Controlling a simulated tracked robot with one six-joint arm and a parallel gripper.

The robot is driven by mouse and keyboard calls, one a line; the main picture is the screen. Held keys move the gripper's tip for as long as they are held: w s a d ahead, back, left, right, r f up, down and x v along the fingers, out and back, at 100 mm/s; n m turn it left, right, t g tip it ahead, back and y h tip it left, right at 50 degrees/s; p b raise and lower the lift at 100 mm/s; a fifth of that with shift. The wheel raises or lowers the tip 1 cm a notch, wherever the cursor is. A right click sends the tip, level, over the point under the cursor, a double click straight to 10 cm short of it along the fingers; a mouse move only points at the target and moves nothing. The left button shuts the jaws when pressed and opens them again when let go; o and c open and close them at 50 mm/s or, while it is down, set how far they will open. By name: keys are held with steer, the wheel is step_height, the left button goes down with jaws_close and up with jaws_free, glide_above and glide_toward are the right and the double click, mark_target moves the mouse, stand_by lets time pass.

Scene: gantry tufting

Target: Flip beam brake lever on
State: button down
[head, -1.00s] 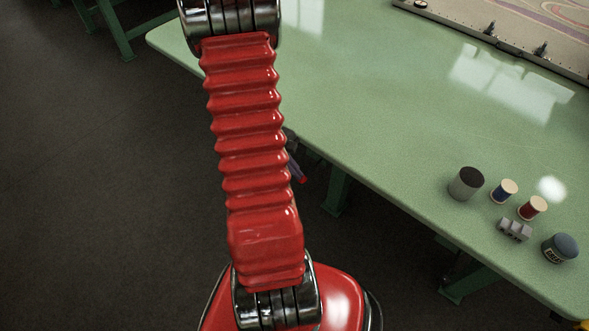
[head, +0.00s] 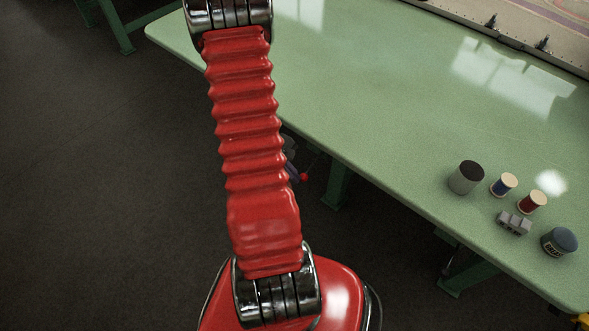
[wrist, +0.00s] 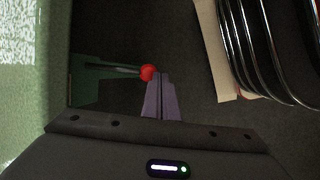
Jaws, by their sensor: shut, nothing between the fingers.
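The brake lever shows in the wrist view as a thin rod with a red ball knob (wrist: 148,72), running left to a green bracket (wrist: 88,82). The knob also shows in the head view (head: 303,177), just below the table's near edge and beside my arm. My gripper (wrist: 162,78) has its purple fingers together, with nothing visible between them. Its tips are just right of the knob and very close; I cannot tell whether they touch. In the head view most of my gripper is hidden behind my red arm.
The green table (head: 400,120) runs along the right, its edge close to my arm. A dark cylinder (head: 466,178), thread spools (head: 503,185), a small grey block (head: 514,223) and a jar (head: 559,242) stand on it. A green table leg (head: 337,188) stands nearby. Floor at left is clear.

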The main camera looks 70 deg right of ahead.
step_height(320, 180, down, 6)
steer(key=d, duration=0.2)
steer(key=shift+s+f, duration=0.2)
steer(key=shift+s, duration=0.25)
stand_by(1.1)
steer(key=w+a+r, duration=0.7)
steer(key=w+a, duration=0.1)
steer(key=shift+w+a+r, duration=0.15)
steer(key=shift+a, duration=0.2)
stand_by(0.8)
